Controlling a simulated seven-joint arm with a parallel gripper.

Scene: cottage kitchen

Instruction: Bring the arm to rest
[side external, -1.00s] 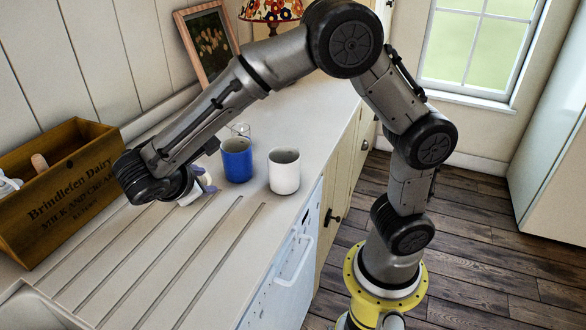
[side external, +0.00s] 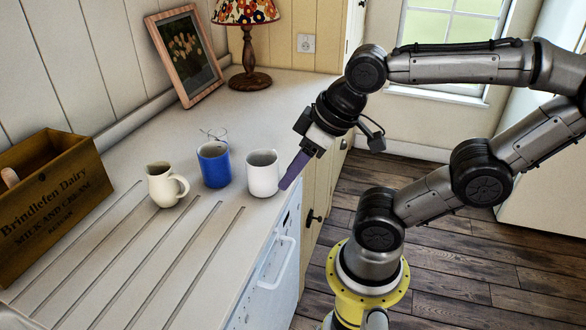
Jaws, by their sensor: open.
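My gripper (side external: 290,178) hangs tilted at the counter's front edge, just right of the white mug (side external: 263,174) in the side external view. Its purple finger overlaps the mug's right side in the picture; I cannot tell whether they touch. The jaws are open, with nothing seen between them. My arm is folded back to the right, over the floor.
A wooden crate (side external: 55,205), a picture frame (side external: 185,55) and a lamp (side external: 248,60) stand farther back. The grooved drainboard in front is clear.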

